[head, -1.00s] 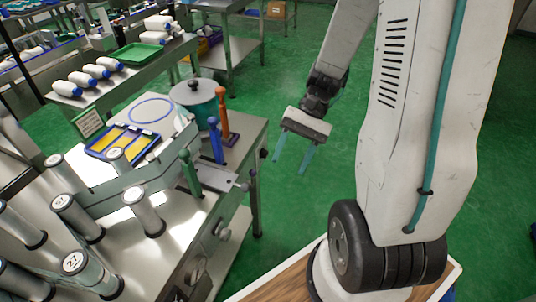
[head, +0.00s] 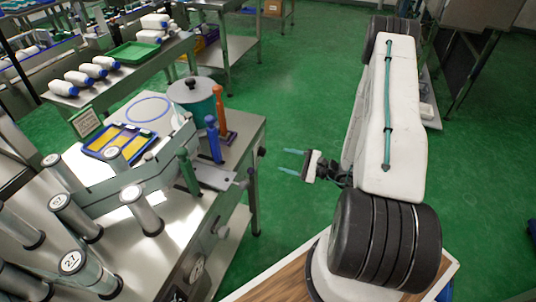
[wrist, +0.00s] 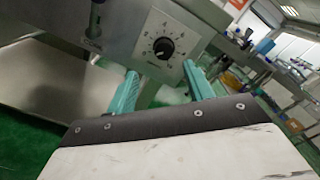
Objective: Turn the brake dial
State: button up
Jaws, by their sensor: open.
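In the wrist view a black dial knob (wrist: 163,47) with a white pointer line sits on a pale numbered scale on a grey metal panel (wrist: 118,28). I cannot read which lettering marks it as the brake dial. My gripper (wrist: 160,70) is open and empty, its two teal fingers pointing at the panel. The knob shows between and just beyond the fingertips, apart from them. In the head view my gripper (head: 284,161) is to the right of the workbench (head: 240,150), over the floor, with its fingers pointing left. The bench's front carries small round controls (head: 197,268).
On the bench stand numbered metal cylinders (head: 140,210), green, blue and orange handled tools (head: 212,140), a lidded teal pot (head: 195,97) and a blue-rimmed tray (head: 120,142). A slotted fitting (wrist: 93,25) is left of the dial. Green floor (head: 300,110) lies open beside the bench.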

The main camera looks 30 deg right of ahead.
aim_at(265, 153)
jog(key=shift+n, duration=0.3)
jog(key=x, duration=0.8)
jog(key=shift+w+d+r, duration=0.1)
jog(key=shift+d+r, duration=0.15)
jog(key=c, duration=1)
